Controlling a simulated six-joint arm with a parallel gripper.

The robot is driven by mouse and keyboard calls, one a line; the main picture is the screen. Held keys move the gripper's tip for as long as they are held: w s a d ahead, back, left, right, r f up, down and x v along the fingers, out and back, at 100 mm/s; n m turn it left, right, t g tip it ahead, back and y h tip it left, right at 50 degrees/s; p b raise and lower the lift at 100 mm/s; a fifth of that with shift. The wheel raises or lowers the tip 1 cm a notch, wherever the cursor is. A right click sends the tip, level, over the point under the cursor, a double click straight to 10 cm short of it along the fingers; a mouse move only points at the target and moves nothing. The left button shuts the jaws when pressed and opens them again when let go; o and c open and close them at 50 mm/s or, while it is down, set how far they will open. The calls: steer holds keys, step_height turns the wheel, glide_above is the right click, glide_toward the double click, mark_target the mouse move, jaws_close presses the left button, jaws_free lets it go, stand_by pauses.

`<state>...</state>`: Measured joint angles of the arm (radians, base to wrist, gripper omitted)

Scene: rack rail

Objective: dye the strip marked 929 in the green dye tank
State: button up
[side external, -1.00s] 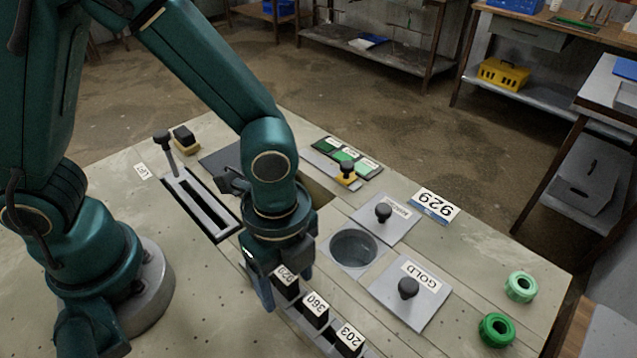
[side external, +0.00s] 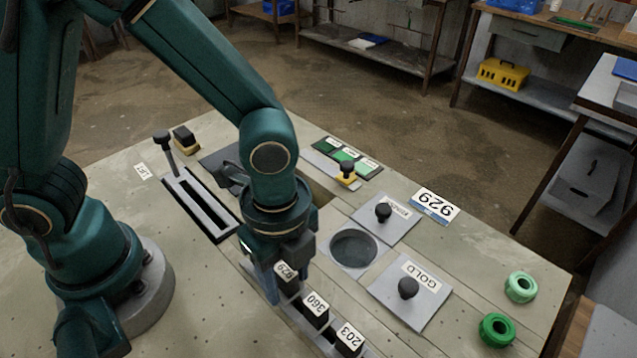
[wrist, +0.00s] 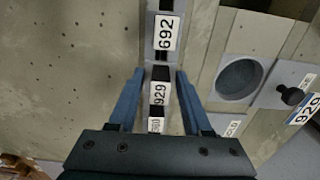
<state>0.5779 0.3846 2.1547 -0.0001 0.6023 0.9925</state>
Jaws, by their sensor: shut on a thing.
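The strip marked 929 (side external: 286,272) is a dark block with a white label, first in the visible row in the side view. In the wrist view, the 929 strip (wrist: 159,93) sits between two blue fingers. My gripper (side external: 288,284) is shut on it, low at the rack rail (side external: 325,338). A round tank opening (side external: 354,248) lies right of my gripper, dark grey inside, uncovered. Next to it are a knobbed lid marked GOLD (side external: 425,297) and another knobbed lid (side external: 398,224) whose label I cannot read. I cannot tell which tank is green.
Strips 360 (side external: 315,303) and 203 (side external: 349,334) stand close by 929; strip 692 (wrist: 165,32) shows in the wrist view. A 929 card (side external: 436,205), green swatches (side external: 347,156), two green rings (side external: 497,330) and a lever (side external: 163,140) are also on the bench.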

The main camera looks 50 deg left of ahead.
steer(key=shift+r, duration=5.1)
steer(key=shift+w+r, duration=0.25)
steer(key=shift+r, duration=0.05)
steer(key=w+a+n, duration=0.9)
steer(key=w+a, duration=0.3)
steer(key=a, duration=0.3)
steer(key=shift+r, duration=0.15)
step_height(320, 180, down, 18)
steer(key=shift+r, duration=0.15)
